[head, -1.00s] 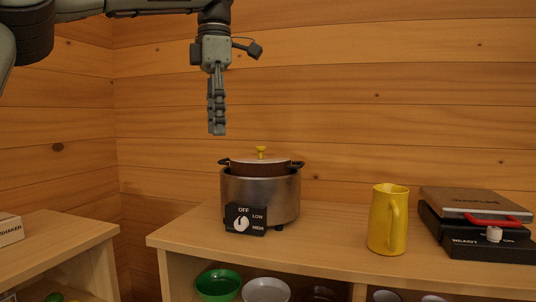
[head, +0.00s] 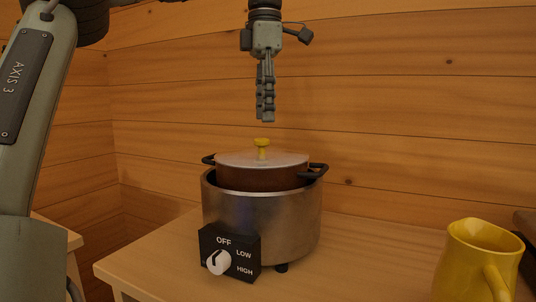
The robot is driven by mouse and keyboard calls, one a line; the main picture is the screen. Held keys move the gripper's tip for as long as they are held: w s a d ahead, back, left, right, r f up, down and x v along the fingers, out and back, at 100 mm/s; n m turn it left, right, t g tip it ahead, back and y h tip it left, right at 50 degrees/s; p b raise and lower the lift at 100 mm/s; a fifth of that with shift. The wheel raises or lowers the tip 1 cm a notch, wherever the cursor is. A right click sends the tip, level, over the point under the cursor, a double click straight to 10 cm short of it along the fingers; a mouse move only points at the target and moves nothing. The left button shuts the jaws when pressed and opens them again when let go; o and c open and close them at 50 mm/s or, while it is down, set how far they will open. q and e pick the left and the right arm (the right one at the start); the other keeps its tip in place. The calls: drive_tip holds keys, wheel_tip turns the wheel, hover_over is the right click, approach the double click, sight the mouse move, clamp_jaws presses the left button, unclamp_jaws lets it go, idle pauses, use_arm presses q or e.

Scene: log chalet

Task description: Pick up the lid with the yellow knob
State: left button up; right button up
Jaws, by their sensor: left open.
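The lid (head: 235,160) is a pale disc with a yellow knob (head: 262,142) standing up at its middle. It sits on a brown pot with black side handles (head: 262,180), which is set in a steel cooker (head: 290,223). My left gripper (head: 265,120) is open and empty, pointing straight down just above the knob in the picture, apart from it. It is seen edge-on, so the gap between its fingers hardly shows. My right gripper is not in view.
The cooker has a black control box (head: 230,250) with a white dial at its front. A yellow jug (head: 470,262) stands on the counter (head: 365,262) at the right. The counter between them is clear. A wooden wall is close behind.

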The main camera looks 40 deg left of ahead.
sight(262, 149)
use_arm(q)
drive_tip(key=shift+s+f, duration=0.25)
drive_tip(key=shift+f, duration=0.55)
drive_tip(key=f, duration=0.4)
drive_tip(key=shift+a+f, duration=0.2)
clamp_jaws()
